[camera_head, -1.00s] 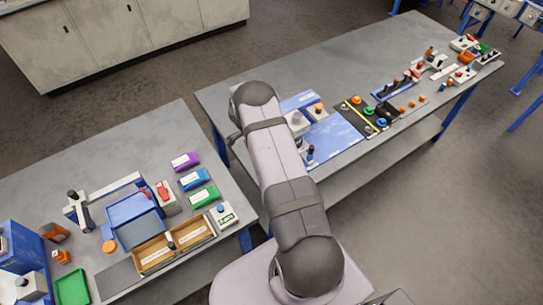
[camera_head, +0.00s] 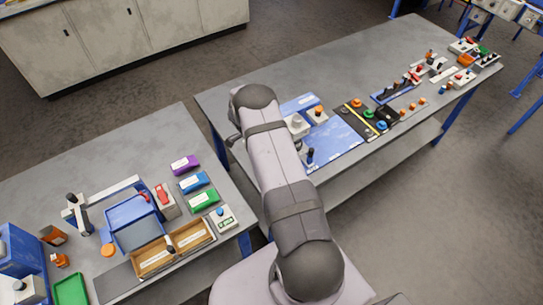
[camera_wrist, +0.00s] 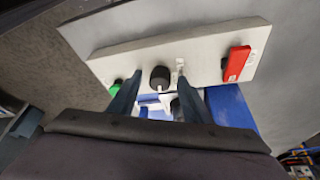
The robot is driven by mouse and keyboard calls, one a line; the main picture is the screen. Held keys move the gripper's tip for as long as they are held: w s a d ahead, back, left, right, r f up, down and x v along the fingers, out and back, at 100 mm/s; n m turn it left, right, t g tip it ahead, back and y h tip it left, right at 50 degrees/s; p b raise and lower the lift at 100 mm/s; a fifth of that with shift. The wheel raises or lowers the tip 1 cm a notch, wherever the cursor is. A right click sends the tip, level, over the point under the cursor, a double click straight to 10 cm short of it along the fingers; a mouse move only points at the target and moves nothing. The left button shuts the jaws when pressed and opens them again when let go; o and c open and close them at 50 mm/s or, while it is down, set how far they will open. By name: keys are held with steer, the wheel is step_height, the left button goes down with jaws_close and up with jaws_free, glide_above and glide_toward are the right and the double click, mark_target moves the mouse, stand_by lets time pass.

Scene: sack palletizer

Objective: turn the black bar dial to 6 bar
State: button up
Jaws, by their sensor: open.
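In the wrist view, a light grey panel (camera_wrist: 205,57) carries a round black dial (camera_wrist: 160,77) with a pale mark at its lower edge. My gripper (camera_wrist: 159,74) is open, with one dark finger on each side of the dial in the picture. I cannot tell whether the fingers touch the dial or how far they are from it. The scale and reading cannot be made out. In the head view my arm covers the gripper, and I cannot pick out the dial there.
A red switch handle (camera_wrist: 236,64) sticks out at the panel's right, and a green part (camera_wrist: 114,89) sits at its left, close to one finger. A blue surface (camera_wrist: 231,106) lies below the panel. The head view shows two crowded grey benches, left (camera_head: 85,155) and right (camera_head: 345,62).

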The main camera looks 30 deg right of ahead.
steer(key=b+v, duration=0.3)
steer(key=v, duration=0.4)
steer(key=shift+r, duration=0.1)
stand_by(0.5)
